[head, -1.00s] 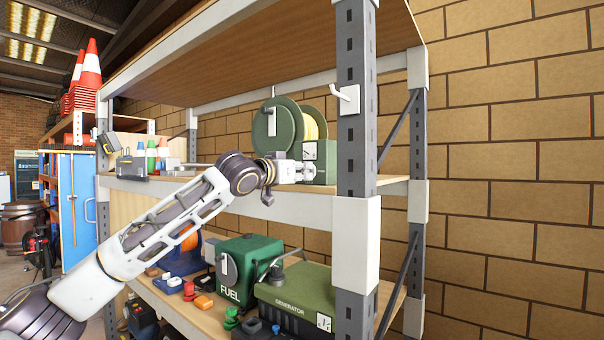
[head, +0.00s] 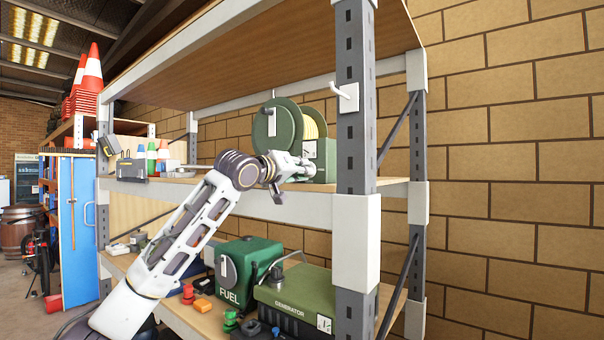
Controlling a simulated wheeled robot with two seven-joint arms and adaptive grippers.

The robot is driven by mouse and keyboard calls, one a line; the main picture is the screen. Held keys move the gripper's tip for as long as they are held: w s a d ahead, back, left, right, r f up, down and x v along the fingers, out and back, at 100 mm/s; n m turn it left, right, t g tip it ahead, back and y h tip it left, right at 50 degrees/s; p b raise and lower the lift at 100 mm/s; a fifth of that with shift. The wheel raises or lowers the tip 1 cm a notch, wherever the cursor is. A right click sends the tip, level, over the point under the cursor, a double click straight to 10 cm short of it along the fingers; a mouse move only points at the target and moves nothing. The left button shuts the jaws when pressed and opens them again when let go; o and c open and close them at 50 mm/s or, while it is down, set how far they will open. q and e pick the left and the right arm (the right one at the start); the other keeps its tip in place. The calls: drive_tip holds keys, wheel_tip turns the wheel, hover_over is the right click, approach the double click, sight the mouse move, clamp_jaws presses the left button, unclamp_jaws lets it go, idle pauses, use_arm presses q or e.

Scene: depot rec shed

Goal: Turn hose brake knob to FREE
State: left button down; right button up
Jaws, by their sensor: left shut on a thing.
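My left gripper (head: 308,169) is at the front of this base, shut on the hose brake knob. The fingers hide the knob, so I cannot tell which way it points. My right gripper is out of view.
The grey shelf post (head: 356,140) with a white hook (head: 345,96) stands just right of the reel. The shelf's white front beam (head: 300,208) runs below my gripper.

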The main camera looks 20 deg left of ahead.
use_arm(q)
drive_tip(key=n, duration=1.1)
drive_tip(key=shift+f+n, duration=0.1)
drive_tip(key=shift+n, duration=0.2)
idle(0.4)
drive_tip(key=c, duration=1.5)
unclamp_jaws()
drive_tip(key=shift+o, duration=0.2)
drive_tip(key=shift+a, duration=0.1)
drive_tip(key=v, duration=1.2)
